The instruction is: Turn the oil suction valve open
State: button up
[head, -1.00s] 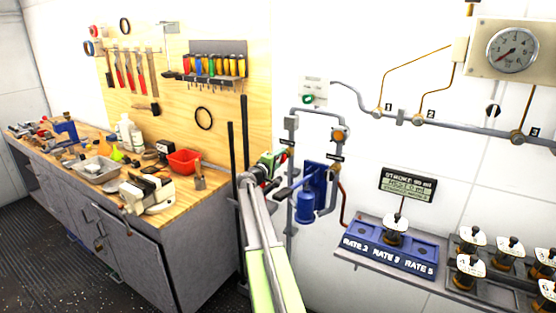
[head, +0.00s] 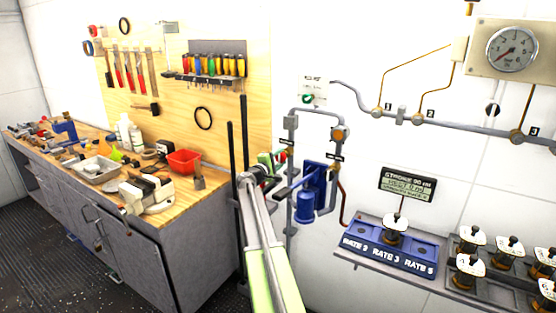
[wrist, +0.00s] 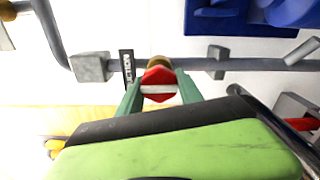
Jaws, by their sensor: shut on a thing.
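A red valve knob (wrist: 158,77) with a white bar across its face sits on a brass fitting on the grey pipe (wrist: 195,65) in the wrist view. The white bar lies about parallel to the pipe. My gripper (wrist: 160,90) has its green fingers on either side of the knob and is shut on it. A black label (wrist: 127,68) with white letters stands beside the knob; its text is hard to read. In the head view my gripper (head: 281,158) reaches the pipework left of the blue pump (head: 309,190), and the knob is largely hidden there.
A workbench (head: 150,228) with tools stands at left. A blue rate panel (head: 380,249) and a shelf of several weights (head: 470,265) are at right. A pressure gauge (head: 511,50) hangs at upper right. The blue pump and its lever are close to my gripper.

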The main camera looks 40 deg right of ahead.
jog(key=shift+s+d, duration=0.15)
jog(key=shift+s, duration=0.1)
jog(key=o, duration=1.4)
jog(key=shift+d, duration=0.1)
jog(key=shift+w, duration=0.1)
jog(key=v, duration=1.7)
jog(key=shift+a, duration=0.35)
